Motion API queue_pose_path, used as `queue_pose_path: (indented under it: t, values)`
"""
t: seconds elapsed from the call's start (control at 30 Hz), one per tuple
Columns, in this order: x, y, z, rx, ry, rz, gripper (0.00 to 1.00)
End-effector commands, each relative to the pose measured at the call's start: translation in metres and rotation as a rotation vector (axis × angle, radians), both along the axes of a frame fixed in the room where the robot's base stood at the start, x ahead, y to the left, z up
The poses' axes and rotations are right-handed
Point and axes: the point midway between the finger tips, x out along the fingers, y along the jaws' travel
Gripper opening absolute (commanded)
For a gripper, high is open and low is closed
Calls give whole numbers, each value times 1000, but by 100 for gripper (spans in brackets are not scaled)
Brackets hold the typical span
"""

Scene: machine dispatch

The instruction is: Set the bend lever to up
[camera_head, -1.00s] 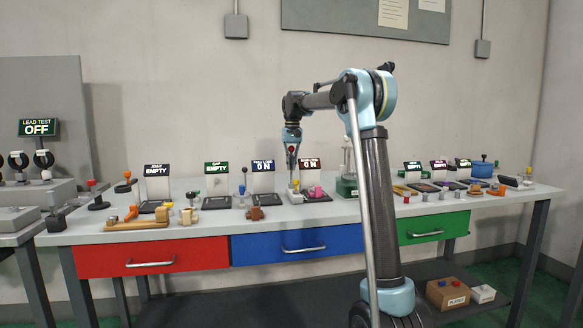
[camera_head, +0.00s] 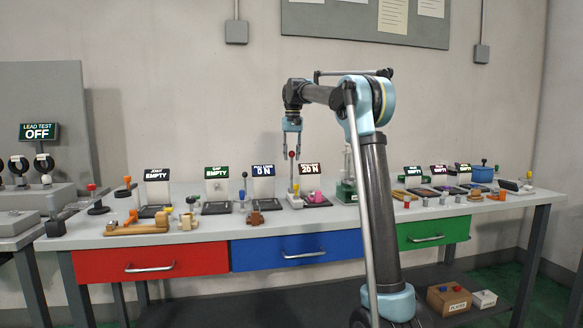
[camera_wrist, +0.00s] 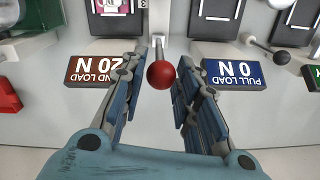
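The bend lever has a red ball knob (camera_head: 291,154) on a thin rod and stands upright on a pale base, left of the brown bend load sign (camera_head: 310,169), which reads 20 N. My gripper (camera_head: 292,136) hangs above the lever, pointing down. In the wrist view my gripper (camera_wrist: 160,92) is open, with its two fingers spread on either side of the red knob (camera_wrist: 160,75). The knob appears free of both fingers.
The air above the bench is clear.

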Motion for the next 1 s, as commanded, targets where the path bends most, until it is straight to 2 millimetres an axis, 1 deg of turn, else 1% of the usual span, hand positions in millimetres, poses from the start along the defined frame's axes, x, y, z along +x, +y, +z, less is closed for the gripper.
queue_pose_path:
  t: [0.03, 0.1, 0.3, 0.5, 0.77, 0.8, 0.9, 1.0]
  values:
    - [0, 0, 9, 0, 0, 0, 29]
    - [0, -1, 20, 0, 0, 0, 29]
    - [1, -1, 43, 0, 0, 0, 29]
    - [1, -1, 52, 0, 0, 0, 29]
    - [1, -1, 53, 0, 0, 0, 29]
    - [1, -1, 53, 0, 0, 0, 20]
    - [-2, -4, 53, 0, -1, -1, 0]
    - [-11, -12, 52, 1, -5, -2, 0]
